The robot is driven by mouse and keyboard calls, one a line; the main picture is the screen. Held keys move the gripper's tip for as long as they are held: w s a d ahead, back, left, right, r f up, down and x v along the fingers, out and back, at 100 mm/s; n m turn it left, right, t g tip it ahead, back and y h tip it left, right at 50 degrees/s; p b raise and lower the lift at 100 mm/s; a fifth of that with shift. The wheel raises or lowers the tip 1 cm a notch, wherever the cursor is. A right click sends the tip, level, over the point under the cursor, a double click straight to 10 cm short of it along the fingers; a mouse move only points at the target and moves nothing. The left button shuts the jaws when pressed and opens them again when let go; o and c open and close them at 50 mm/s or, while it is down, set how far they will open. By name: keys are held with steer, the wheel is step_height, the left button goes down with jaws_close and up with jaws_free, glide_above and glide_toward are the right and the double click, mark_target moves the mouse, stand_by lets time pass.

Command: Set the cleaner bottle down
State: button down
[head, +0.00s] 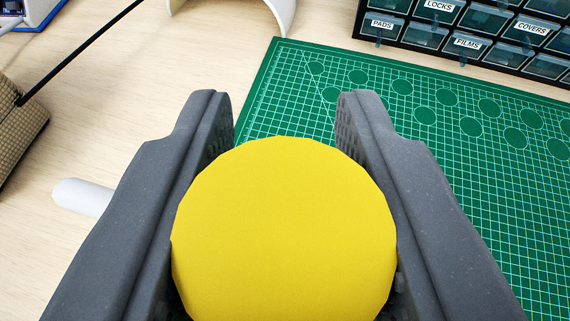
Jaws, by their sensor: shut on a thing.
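A round yellow top, which I take to be the cleaner bottle (284,235), fills the lower middle of the head view. My gripper (285,115) has one dark grey finger on each side of it and is shut on it. Only the yellow top face shows; the rest of the bottle below is hidden, so I cannot tell whether its base touches anything. Beyond the fingertips lies a green cutting mat (300,105) with grid lines and rows of darker green circles.
A black drawer rack (470,55) with labelled compartments stands at the back right. A white curved object (285,15) is at the top. A beige textured object (20,130) with a thin black rod is at the left. A white rounded piece (80,197) shows beside the left finger. Bare wood lies left.

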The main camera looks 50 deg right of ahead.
step_height(320, 180, down, 2)
steer(key=shift+f, duration=0.1)
steer(key=c, duration=1.1)
jaws_free()
steer(key=shift+b+v, duration=0.35)
steer(key=shift+v, duration=5.7)
